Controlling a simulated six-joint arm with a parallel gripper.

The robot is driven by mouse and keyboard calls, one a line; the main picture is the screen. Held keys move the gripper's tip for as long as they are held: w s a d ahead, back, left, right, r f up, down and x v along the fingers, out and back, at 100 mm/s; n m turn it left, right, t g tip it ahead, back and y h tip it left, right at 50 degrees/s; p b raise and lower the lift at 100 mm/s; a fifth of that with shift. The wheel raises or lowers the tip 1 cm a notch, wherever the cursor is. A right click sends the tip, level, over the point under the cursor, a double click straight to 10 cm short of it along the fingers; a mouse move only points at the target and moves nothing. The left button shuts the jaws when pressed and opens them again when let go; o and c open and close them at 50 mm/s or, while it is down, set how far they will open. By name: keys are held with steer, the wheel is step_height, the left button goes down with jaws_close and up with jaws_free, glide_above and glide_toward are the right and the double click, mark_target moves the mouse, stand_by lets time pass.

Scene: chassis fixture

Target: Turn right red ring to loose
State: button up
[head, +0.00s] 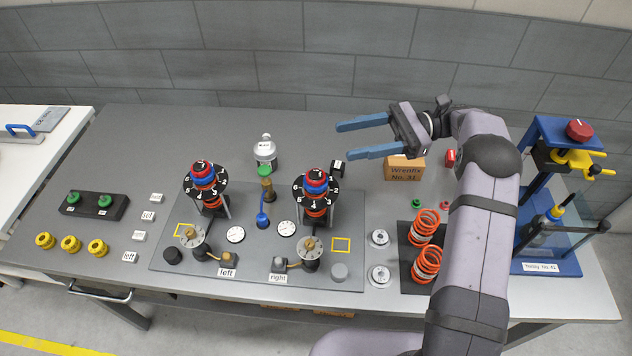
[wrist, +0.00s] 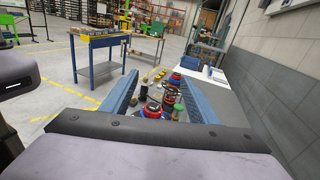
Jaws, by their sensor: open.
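The right red ring (head: 317,174) sits on top of the right chassis unit, above a blue ring (head: 317,186) and a black numbered dial (head: 300,190). The left unit has a similar red ring (head: 202,168) over blue rings and a black dial. My gripper (head: 340,140) is open and empty, with its blue fingers pointing left. It is above and behind the right unit, apart from the ring. In the wrist view, both units show small between the fingers (wrist: 152,95). Which ring is which is hard to tell there.
A grey plate (head: 255,281) carries both units, gauges and labels. A grey wall is behind the table.

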steer(key=s+d+m+t+y+b, duration=0.1)
steer(key=m+t+y, duration=0.1)
steer(key=m+t+h+b, duration=0.1)
steer(key=m+t+h, duration=0.1)
steer(key=m+t, duration=0.75)
glide_toward(322, 178)
steer(key=shift+n+t, duration=0.55)
steer(key=shift+n, duration=0.2)
steer(key=x, duration=0.4)
steer(key=shift+s+a, duration=0.2)
steer(key=shift+a, duration=0.05)
steer(key=shift+w+f+n, duration=0.1)
steer(key=shift+f+n, duration=0.15)
steer(key=shift+n, duration=0.35)
steer(key=p+x, duration=0.3)
steer(key=x, duration=0.3)
steer(key=shift+r, duration=0.15)
steer(key=shift+w+a, duration=0.25)
steer(key=shift+a, duration=0.35)
steer(key=shift+c, duration=0.3)
